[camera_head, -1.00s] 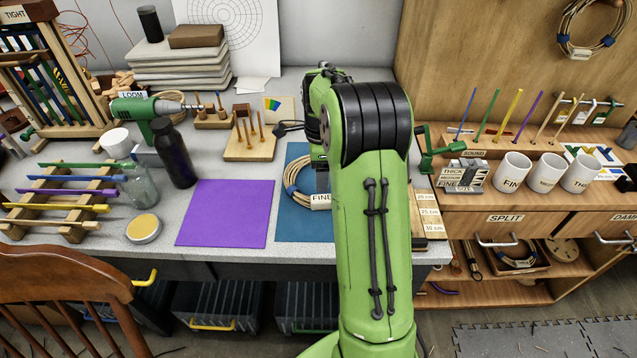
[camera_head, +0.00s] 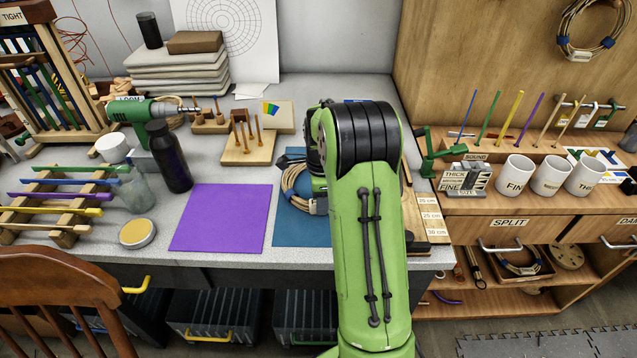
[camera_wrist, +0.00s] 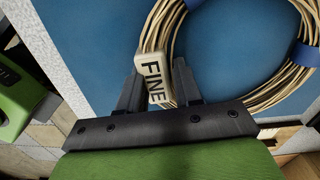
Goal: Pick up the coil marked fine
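The coil marked FINE (camera_head: 291,184) lies on the blue mat (camera_head: 290,233) at the middle of the bench, partly hidden by my arm in the head view. In the wrist view the coil (camera_wrist: 170,30) is a ring of pale cane with blue bindings. Its white FINE tag (camera_wrist: 153,78) sits between the two dark fingers of my gripper (camera_wrist: 158,85). The fingers stand apart on either side of the tag, with a small gap showing, so my gripper looks open around it. In the head view the gripper itself is mostly hidden behind my arm.
A purple mat (camera_head: 218,218) lies clear to the left. A wooden peg block (camera_head: 242,148) stands behind the coil. A ruler board (camera_head: 430,215) lies to the right. Several white cups (camera_head: 550,174) stand on the right-hand cabinet. A wooden chair (camera_head: 50,290) is at front left.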

